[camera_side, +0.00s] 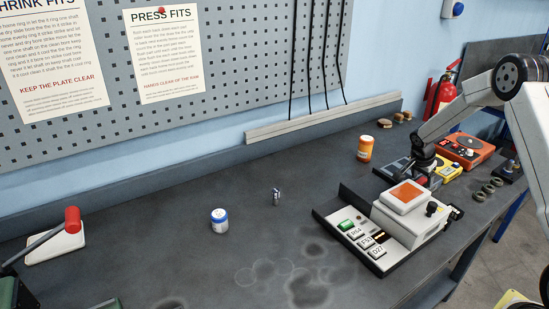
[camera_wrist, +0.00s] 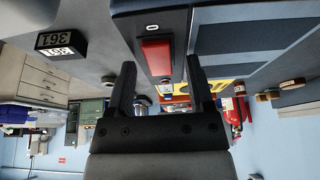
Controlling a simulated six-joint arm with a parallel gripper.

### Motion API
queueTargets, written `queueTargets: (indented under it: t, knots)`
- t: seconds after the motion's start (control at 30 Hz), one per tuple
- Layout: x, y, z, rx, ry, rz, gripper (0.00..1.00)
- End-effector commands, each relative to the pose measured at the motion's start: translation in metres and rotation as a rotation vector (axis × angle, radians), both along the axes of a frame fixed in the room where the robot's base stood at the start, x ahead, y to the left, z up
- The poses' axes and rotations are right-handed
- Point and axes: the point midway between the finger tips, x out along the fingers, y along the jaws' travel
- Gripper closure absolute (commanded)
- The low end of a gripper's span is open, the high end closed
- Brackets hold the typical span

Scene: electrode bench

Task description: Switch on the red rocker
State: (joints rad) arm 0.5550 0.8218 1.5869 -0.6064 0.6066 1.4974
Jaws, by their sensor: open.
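The red rocker (camera_wrist: 157,55) sits in a dark housing with a white mark above it, at upper middle in the wrist view. My gripper (camera_wrist: 161,63) is open and empty, with one dark finger to each side of the rocker in the picture. I cannot tell whether they touch it. In the side view my gripper (camera_side: 424,169) is low over the dark grey unit (camera_side: 394,170) at the right of the bench. The rocker is not clearly seen there, being largely hidden by my arm and the white-topped device.
A white device with an orange top (camera_side: 408,194) stands close in front of the grey unit. Beside it are a yellow unit (camera_side: 447,170) and an orange-red unit (camera_side: 466,149). An orange jar (camera_side: 365,149) stands behind left. The bench's middle is mostly clear.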

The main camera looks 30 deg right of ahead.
Motion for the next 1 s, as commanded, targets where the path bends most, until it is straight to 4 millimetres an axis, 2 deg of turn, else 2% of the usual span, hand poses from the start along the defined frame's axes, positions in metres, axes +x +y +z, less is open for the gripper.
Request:
queueTargets:
  t: [0.1,0.17,0.3,0.33,0.67,1.0]
  knots:
    - [0.0000,-0.0001,0.0001,0.000,0.000,0.000,0.32]
    - [0.0000,-0.0001,0.0001,0.000,0.000,0.000,0.51]
    - [0.0000,0.0000,0.0002,0.000,0.000,0.000,0.96]
    - [0.0000,0.0000,0.0003,0.000,0.000,0.000,1.00]
    - [-0.0002,-0.0012,0.0005,0.019,0.001,-0.003,1.00]
    - [-0.0008,-0.0044,0.0003,0.122,0.002,-0.006,1.00]
